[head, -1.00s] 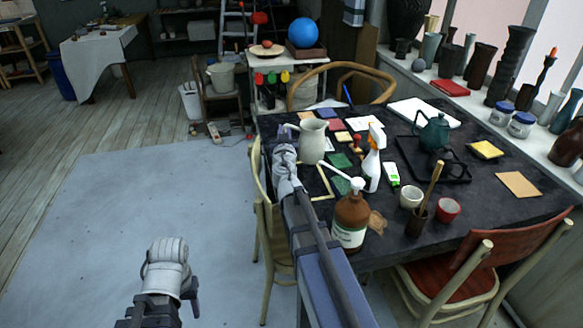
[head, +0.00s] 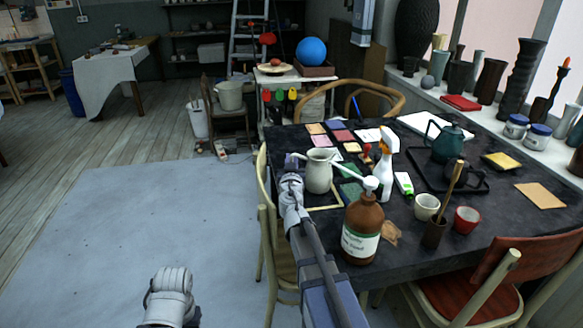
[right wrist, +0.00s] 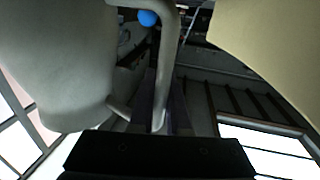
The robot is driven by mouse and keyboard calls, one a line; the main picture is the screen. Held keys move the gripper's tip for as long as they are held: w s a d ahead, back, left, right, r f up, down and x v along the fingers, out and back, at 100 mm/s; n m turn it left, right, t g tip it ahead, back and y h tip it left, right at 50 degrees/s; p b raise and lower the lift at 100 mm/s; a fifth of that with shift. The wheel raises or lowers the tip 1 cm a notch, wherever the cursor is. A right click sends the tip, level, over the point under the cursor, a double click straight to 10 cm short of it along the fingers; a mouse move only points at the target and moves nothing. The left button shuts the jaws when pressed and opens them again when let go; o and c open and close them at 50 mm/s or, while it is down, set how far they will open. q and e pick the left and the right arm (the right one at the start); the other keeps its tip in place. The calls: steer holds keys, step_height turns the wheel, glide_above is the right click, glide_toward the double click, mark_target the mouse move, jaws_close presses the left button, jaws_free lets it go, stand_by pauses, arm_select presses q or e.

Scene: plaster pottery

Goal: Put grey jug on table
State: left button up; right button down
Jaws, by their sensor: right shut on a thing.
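The grey jug (head: 319,172) is upright over the left part of the dark table (head: 300,238) in the head view. I cannot tell whether its base touches the tabletop. My right gripper (head: 296,161) is at the jug's left side, shut on its handle. In the right wrist view, the jug's body (right wrist: 55,60) fills the left and its handle (right wrist: 166,70) runs down to the dark gripper (right wrist: 160,155). My left gripper (head: 170,300) is low in the head view, away from the table; its fingers cannot be made out.
A spray bottle (head: 387,170) and a brown pump bottle (head: 362,228) stand right of the jug. Coloured tiles (head: 340,136) lie behind it. A white cup (head: 426,207), red cup (head: 466,219) and teal teapot (head: 446,143) are farther right. A chair (head: 264,190) stands at the table's left edge.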

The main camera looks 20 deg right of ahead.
steer(key=shift+f, duration=0.15)
steer(key=c, duration=0.9)
jaws_free()
